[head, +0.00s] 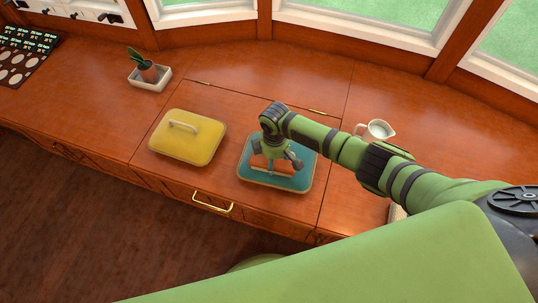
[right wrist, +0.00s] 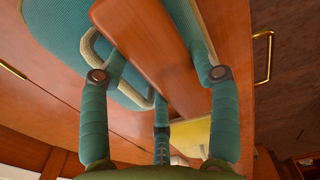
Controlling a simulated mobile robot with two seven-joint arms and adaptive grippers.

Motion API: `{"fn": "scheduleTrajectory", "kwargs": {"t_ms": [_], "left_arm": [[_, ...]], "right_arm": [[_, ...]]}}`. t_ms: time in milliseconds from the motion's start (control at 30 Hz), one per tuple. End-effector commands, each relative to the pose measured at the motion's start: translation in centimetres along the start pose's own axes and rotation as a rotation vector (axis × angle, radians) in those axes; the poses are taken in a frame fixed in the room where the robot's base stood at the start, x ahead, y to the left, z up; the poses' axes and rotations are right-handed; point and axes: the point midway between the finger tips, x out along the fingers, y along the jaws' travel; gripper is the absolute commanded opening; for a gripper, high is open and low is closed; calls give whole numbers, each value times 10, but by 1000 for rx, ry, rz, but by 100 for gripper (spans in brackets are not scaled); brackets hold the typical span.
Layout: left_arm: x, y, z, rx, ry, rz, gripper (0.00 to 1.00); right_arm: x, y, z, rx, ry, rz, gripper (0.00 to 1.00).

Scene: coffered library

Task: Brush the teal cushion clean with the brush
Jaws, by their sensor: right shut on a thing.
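The teal cushion (head: 302,178) lies flat on the wooden counter in the middle of the head view. It also shows in the right wrist view (right wrist: 58,22), with a pale-edged loop on it. The brush, with an orange-brown wooden back (right wrist: 150,40), is over the cushion; it also shows in the head view (head: 284,169). My right gripper (head: 275,160) points down over the cushion, shut on the brush with fingers on either side of it. The bristles are hidden, so I cannot tell whether they touch the cushion. My left gripper is out of view.
A yellow cushion (head: 186,142) with a handle lies left of the teal one. A potted plant in a white tray (head: 151,80) stands at the back left. A white pitcher (head: 376,131) stands right, close behind my right arm. The counter's front edge has a brass handle (head: 212,205).

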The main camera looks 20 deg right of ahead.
Motion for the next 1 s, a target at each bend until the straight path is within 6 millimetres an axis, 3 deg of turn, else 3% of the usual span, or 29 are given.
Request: {"fn": "scheduleTrajectory", "kwargs": {"t_ms": [767,1000], "left_arm": [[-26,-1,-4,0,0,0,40],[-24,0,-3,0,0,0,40]], "right_arm": [[0,0,36,1,0,0,36],[2,0,32,0,2,1,36]]}}
